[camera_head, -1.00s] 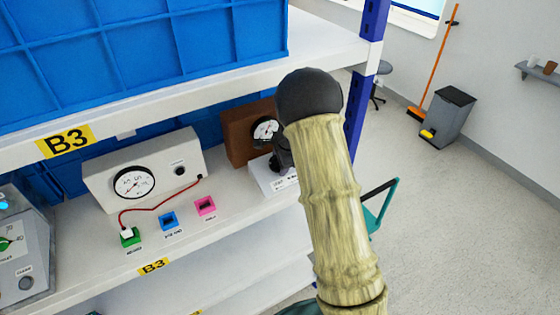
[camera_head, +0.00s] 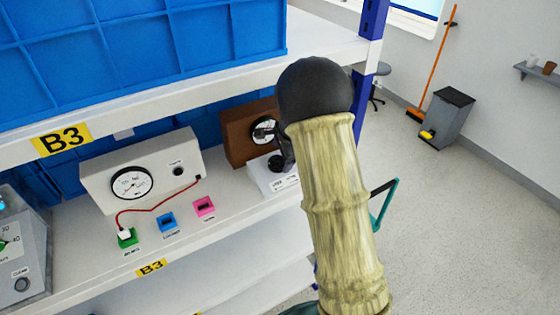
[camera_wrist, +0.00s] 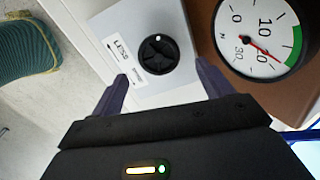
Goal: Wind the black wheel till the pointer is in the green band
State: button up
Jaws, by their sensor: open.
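The black wheel (camera_wrist: 158,54) sits on a white box (camera_wrist: 118,22) and has a white dot near its rim. It also shows in the head view (camera_head: 276,162). My gripper (camera_wrist: 162,82) is open, its two fingers apart on either side below the wheel in the wrist view; I see no contact. Beside it a round gauge (camera_wrist: 262,30) is set in a brown housing (camera_head: 237,140). Its red pointer (camera_wrist: 262,50) points close to 20, near the lower end of the green band (camera_wrist: 296,42); it appears just outside the band. In the head view my arm hides most of the gripper.
On the same shelf (camera_head: 90,250) stand a white meter box (camera_head: 100,180) with a red cable, and green, blue and pink sockets. A blue crate (camera_head: 150,50) is on the shelf above. A blue post (camera_head: 366,60) rises behind my arm.

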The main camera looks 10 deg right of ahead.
jog(key=v, duration=0.7)
jog(key=shift+b, duration=0.4)
jog(key=shift+f, duration=0.1)
jog(key=s+a+f+n+g+h, duration=0.1)
jog(key=s+f+n, duration=0.2)
jog(key=s+n, duration=1.3)
jog(key=s, duration=1)
jog(key=shift+a+g, duration=0.2)
jog(key=shift+g, duration=0.1)
jog(key=shift+w, duration=0.1)
